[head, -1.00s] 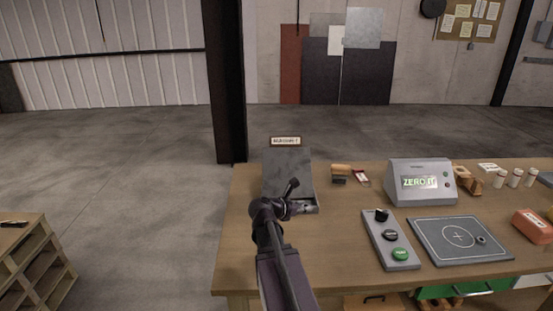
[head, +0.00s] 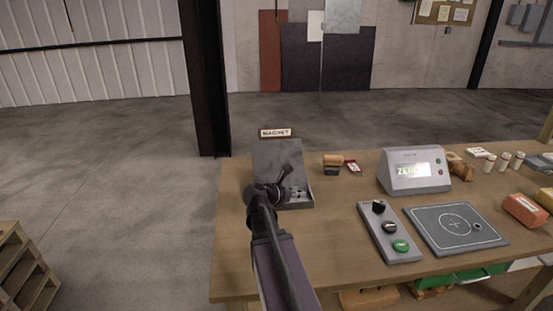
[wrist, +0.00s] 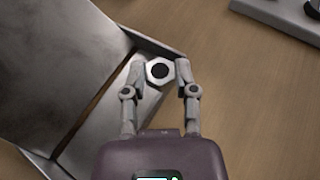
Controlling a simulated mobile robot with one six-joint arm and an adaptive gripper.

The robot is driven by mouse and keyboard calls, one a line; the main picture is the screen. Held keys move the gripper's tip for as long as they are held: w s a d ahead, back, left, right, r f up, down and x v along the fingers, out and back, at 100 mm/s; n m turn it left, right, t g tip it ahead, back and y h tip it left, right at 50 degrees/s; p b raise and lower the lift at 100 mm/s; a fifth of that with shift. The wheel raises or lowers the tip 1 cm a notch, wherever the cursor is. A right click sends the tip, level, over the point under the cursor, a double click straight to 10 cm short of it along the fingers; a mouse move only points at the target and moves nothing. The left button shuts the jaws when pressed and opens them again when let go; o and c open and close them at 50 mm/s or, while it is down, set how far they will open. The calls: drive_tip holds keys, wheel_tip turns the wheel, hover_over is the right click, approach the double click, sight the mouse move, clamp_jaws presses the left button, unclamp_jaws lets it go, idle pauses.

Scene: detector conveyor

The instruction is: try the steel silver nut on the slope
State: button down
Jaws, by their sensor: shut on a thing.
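The slope (head: 277,160) is a grey steel ramp with a low-walled tray at its foot, standing at the left of the bench under a "MAGNET" sign. In the wrist view its plate (wrist: 55,60) fills the left side. The steel silver nut (wrist: 158,70) is a hexagon with a dark hole, held between the fingertips over the tray's corner at the ramp's foot. My gripper (wrist: 158,75) is shut on it; in the head view my gripper (head: 297,191) is at the slope's lower right. I cannot tell whether the nut touches the tray. The nut is not clear in the head view.
A control box (head: 389,232) with a knob and buttons stands right of the slope. Beyond are a display unit (head: 414,171), a dark pad (head: 440,243) with a small ring on it, and an orange block (head: 525,211). Small blocks (head: 332,163) lie behind, right of the slope.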

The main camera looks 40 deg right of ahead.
sight(277, 172)
drive_tip(key=w+r+m+g+h+p, duration=0.1)
drive_tip(key=w+r+m, duration=0.2)
drive_tip(key=w, duration=0.3)
drive_tip(key=w+d+r+m+h+p, duration=0.1)
drive_tip(key=w+r+m, duration=0.3)
drive_tip(key=w+m, duration=0.2)
drive_tip(key=shift+w+d+g+h+p, duration=0.2)
drive_tip(key=shift+d+g+h+p, duration=0.1)
drive_tip(key=shift+g+h, duration=0.1)
drive_tip(key=shift+f, duration=0.2)
drive_tip(key=shift+w+d+f+b, duration=0.3)
drive_tip(key=shift+w+f+b, duration=0.25)
drive_tip(key=shift+f+b, duration=0.3)
drive_tip(key=shift+w+d+f+b, duration=0.35)
drive_tip(key=shift+w+f+b, duration=0.2)
drive_tip(key=shift+f+b, duration=0.2)
drive_tip(key=shift+w+d+f+b, duration=0.3)
drive_tip(key=shift+w+f+b, duration=0.25)
drive_tip(key=shift+f+b, duration=0.3)
drive_tip(key=shift+r, duration=0.1)
drive_tip(key=shift+c, duration=1.6)
unclamp_jaws()
drive_tip(key=shift+s+r, duration=0.15)
